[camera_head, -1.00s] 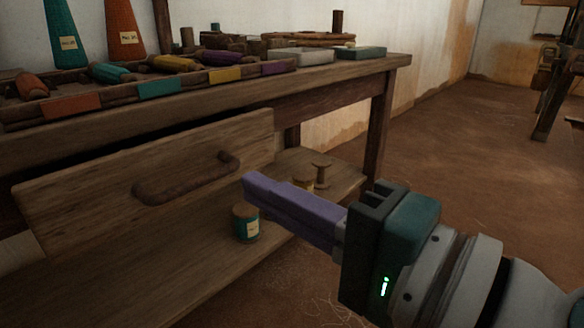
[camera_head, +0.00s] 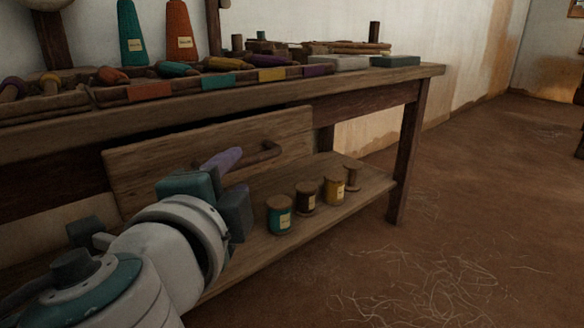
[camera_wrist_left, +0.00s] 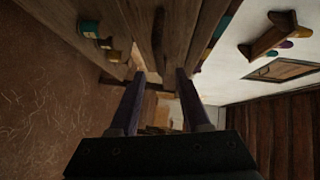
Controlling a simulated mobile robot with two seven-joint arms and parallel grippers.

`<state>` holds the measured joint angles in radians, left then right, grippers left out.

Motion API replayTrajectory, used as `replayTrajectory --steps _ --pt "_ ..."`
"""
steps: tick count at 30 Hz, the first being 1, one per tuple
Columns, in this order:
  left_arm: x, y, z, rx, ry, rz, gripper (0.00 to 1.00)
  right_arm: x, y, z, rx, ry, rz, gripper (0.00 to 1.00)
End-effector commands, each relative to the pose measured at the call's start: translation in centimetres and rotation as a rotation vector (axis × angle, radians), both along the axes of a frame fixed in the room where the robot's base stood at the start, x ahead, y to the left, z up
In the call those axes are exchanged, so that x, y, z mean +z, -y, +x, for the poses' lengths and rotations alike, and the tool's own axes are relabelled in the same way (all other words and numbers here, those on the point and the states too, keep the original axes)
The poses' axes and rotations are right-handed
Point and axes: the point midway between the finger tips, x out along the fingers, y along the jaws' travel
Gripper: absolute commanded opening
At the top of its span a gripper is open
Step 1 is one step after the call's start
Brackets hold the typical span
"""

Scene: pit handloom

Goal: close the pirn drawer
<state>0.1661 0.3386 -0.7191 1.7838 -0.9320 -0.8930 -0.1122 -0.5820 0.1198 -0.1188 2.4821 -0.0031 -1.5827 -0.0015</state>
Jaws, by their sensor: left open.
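The wooden pirn drawer (camera_head: 150,172) hangs under the bench top, its front standing out from the frame with a dark gap above. Its dark curved handle (camera_head: 268,151) is on the front; the near part is hidden behind my gripper. My left gripper (camera_head: 232,156) is in front of the drawer, its purple fingers pointing towards the handle. In the left wrist view the two fingers (camera_wrist_left: 160,74) are apart with nothing clearly between them. The handle (camera_wrist_left: 158,30) shows beyond the tips there. I cannot tell whether the gripper touches the drawer. My right gripper is out of view.
The bench top (camera_head: 420,72) carries a tray of coloured pirns and two cones. The lower shelf (camera_head: 375,187) holds several spools, including a teal one (camera_head: 280,216), below and right of my gripper. A bench leg (camera_head: 408,150) stands at the right. The floor (camera_head: 480,200) there is open.

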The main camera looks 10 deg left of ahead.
Motion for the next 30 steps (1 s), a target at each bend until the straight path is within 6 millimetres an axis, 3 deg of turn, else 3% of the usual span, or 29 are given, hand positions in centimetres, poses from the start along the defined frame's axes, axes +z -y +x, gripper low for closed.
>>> replayTrajectory --steps 1,10,22,30 --pt "-0.6 -0.1 1.1 0.002 0.004 0.001 0.47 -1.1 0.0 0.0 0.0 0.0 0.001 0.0" --pt "-1.2 -0.7 5.8 0.003 0.001 -0.001 0.47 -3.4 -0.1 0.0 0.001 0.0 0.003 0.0" --pt "-1.1 -0.8 6.7 0.003 -0.003 -0.004 0.47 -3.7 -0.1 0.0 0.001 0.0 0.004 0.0" --pt "-1.1 -0.8 6.6 0.003 -0.003 -0.004 0.18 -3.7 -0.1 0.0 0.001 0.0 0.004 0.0"
